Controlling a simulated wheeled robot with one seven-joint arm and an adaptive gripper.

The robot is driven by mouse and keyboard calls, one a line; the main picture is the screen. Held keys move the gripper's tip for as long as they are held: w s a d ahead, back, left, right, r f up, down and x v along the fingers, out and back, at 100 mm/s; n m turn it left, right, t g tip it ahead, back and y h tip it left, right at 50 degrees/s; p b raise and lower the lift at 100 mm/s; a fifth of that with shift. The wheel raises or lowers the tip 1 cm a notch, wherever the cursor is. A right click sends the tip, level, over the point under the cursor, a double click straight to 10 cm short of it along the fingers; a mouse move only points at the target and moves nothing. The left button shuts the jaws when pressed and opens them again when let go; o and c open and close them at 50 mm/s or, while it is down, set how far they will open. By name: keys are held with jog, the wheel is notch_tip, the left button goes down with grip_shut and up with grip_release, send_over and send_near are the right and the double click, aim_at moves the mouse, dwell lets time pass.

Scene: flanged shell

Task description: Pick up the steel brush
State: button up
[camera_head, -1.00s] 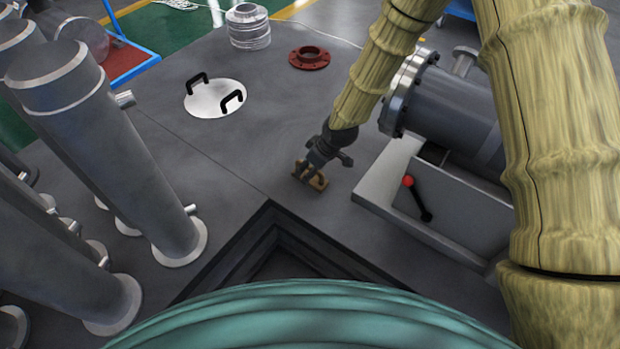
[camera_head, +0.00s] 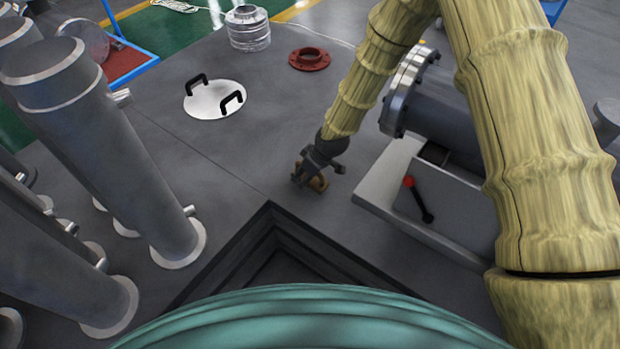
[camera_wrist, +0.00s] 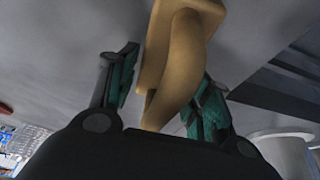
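The steel brush is a tan, wooden-looking piece (camera_head: 318,183) on the grey surface, near the corner of the dark square recess. My gripper (camera_head: 307,174) is right over it in the head view and hides part of it. In the wrist view the brush's curved tan handle (camera_wrist: 184,65) stands between the two green-padded fingers of my gripper (camera_wrist: 165,88). The fingers are apart, with a gap visible between the left finger and the handle. The right finger is close to the handle; I cannot tell whether it touches. The bristles are not visible.
A grey machine base (camera_head: 390,190) with a red-knobbed lever (camera_head: 417,198) stands close to the right. A stepped recess (camera_head: 270,240) lies in front. A white round lid with black handles (camera_head: 213,101) and a red flange (camera_head: 309,59) lie farther back. Grey pipes (camera_head: 100,130) stand left.

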jog(key=c, duration=0.6)
jog(key=shift+r, duration=0.6)
notch_tip(320, 180, up, 2)
jog(key=shift+r+p, duration=0.25)
jog(key=shift+p, duration=0.15)
jog(key=s+a, duration=0.1)
jog(key=s, duration=0.4)
jog(key=s+a+r, duration=0.1)
jog(key=s, duration=0.4)
jog(key=s+a+p, duration=0.1)
jog(key=s, duration=0.4)
jog(key=shift+s+r, duration=0.2)
jog(key=shift+s, duration=0.2)
